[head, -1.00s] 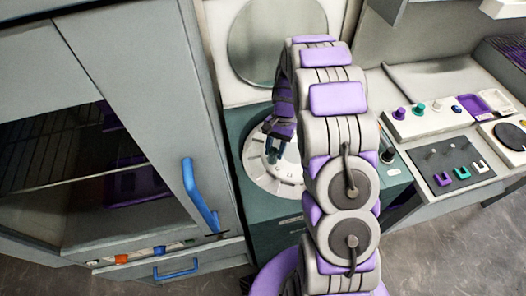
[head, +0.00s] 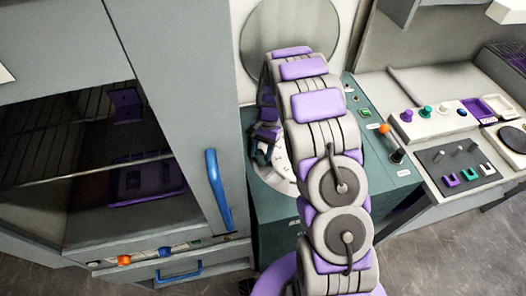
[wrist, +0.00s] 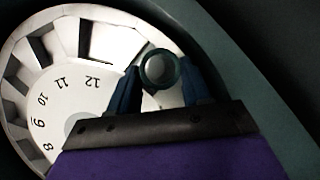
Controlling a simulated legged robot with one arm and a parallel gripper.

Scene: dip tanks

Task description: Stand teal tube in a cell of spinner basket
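The teal tube (wrist: 158,69) shows end-on as a round ring between the two blue fingers of my gripper (wrist: 160,78) in the wrist view. The fingers touch or nearly touch its sides, so it looks held. The spinner basket (wrist: 60,95) is a white disc with dark open cells around its rim and numbers on its hub. The tube overlaps the rim in this view, just past the number 12; I cannot tell whether its lower end is in a cell. In the head view, my gripper (head: 262,150) is over the left side of the basket (head: 283,172), partly behind my arm.
The basket sits in a dark green housing (head: 275,225) with a round lid (head: 290,38) raised behind. A grey cabinet with a blue handle (head: 219,190) stands close on the left. On the right are a white block with coloured knobs (head: 437,118) and a dark panel (head: 461,167).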

